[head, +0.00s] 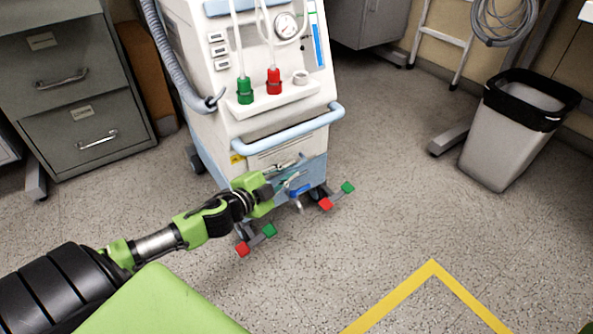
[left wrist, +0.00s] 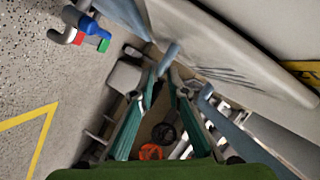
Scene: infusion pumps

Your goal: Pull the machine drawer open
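The white and pale blue machine (head: 265,75) stands upright at the centre of the head view. Its drawer (head: 314,172) is the pale blue front low on the body. In the left wrist view a hollow with a black round thing (left wrist: 164,133) and an orange-red ring (left wrist: 151,152) shows past my fingers, so the drawer looks partly open. My left gripper (head: 285,180) is at the drawer front, reaching in from the left. Its teal fingers (left wrist: 165,75) lie near blue-grey bars; whether they clasp one is unclear. My right gripper is out of view.
Red and green pedals (head: 337,196) stick out at the machine's foot. A grey filing cabinet (head: 75,100) stands at the left. A bin (head: 500,140) with a black liner stands at the right. The floor before the machine is clear, with yellow tape (head: 432,265) on it.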

